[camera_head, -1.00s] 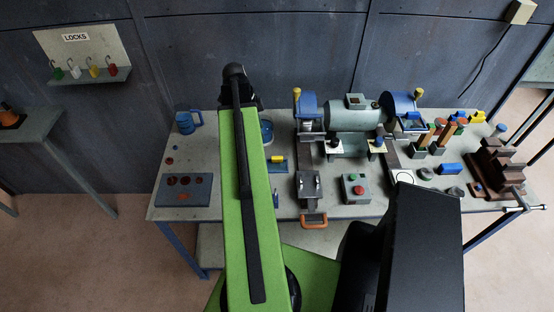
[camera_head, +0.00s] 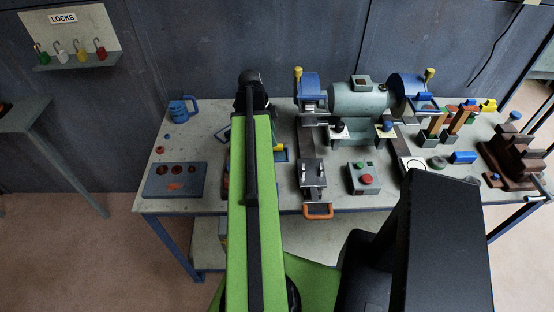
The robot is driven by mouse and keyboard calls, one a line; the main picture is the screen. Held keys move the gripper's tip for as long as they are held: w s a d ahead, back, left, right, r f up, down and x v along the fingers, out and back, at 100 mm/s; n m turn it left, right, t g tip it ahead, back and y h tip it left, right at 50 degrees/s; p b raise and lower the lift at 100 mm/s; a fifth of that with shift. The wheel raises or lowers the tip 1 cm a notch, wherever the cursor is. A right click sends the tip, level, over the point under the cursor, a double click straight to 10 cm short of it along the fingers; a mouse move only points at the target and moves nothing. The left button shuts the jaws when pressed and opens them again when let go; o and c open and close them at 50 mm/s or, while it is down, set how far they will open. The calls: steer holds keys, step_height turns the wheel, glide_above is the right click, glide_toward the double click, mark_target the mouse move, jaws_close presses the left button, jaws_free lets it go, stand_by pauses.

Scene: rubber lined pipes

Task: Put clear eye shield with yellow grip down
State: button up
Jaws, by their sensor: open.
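The grinder (camera_head: 358,101) stands on the workbench with a blue wheel guard at each end. A yellow grip (camera_head: 298,72) sticks up at the left guard, and another yellow grip (camera_head: 430,73) sticks up at the right guard. The clear panes that go with them are too faint to make out. My gripper (camera_head: 251,84) is at the dark far end of my green arm, left of the grinder and apart from the left yellow grip. Its jaws are open, with the fingertips hard to make out and nothing seen held.
A brown stepped block (camera_head: 512,160) stands at the right. Locks hang on the left wall.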

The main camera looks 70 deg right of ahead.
mark_target(277, 152)
steer(key=b+x, duration=0.5)
steer(key=shift+f, duration=0.25)
steer(key=shift+r, duration=0.2)
jaws_close()
